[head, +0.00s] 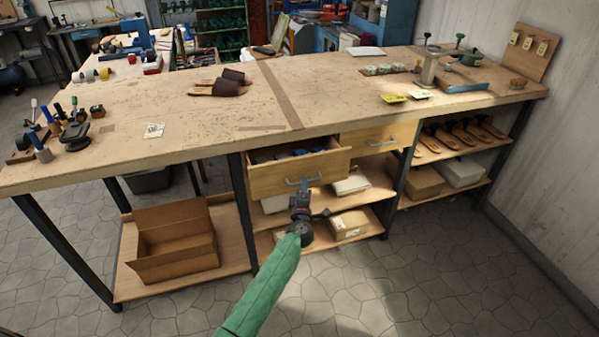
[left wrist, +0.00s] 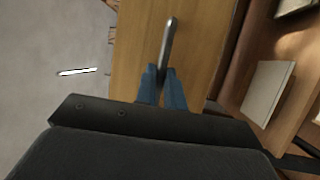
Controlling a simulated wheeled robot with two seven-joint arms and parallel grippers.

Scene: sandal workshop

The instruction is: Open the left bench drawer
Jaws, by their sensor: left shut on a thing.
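The left bench drawer (head: 312,173) is a wooden drawer under the bench top, pulled part way out, with blue items (head: 300,153) visible inside. Its metal bar handle (head: 305,181) is on the front face. My left gripper (head: 304,187) is at this handle, and its arm with a green sleeve reaches up from below. In the left wrist view, the blue fingers (left wrist: 162,82) are shut on the handle (left wrist: 168,45), in front of the wooden drawer front (left wrist: 190,60). My right gripper is not in view.
The right drawer (head: 382,138) beside it is shut. The workbench top (head: 200,125) holds sandals (head: 220,85) and tools. A shelf below carries an open cardboard box (head: 172,245) and several closed boxes. The stone floor (head: 400,280) in front is clear.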

